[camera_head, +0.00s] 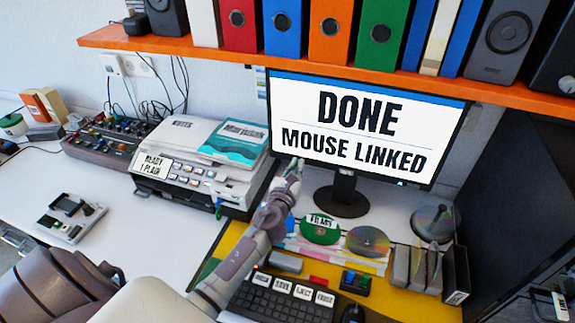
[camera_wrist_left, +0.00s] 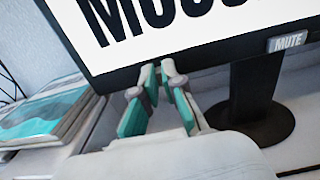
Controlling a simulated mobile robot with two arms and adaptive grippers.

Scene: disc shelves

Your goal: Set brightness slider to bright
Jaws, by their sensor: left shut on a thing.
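The monitor (camera_head: 362,172) stands at the back of the desk and reads "DONE, MOUSE LINKED". Its lower bezel also crosses the left wrist view (camera_wrist_left: 205,62). My left gripper (camera_head: 294,168) reaches up to the lower left part of that bezel. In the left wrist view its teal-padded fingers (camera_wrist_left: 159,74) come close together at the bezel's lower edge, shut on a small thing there. The fingers hide this thing, which seems to be the brightness slider; its setting cannot be read. My right gripper is not in view.
A printer (camera_head: 190,180) stands left of my left gripper. The monitor stand (camera_head: 342,200) is just to its right. A keyboard (camera_head: 285,305) and discs (camera_head: 367,241) lie in front. An orange shelf (camera_head: 200,50) with binders hangs above.

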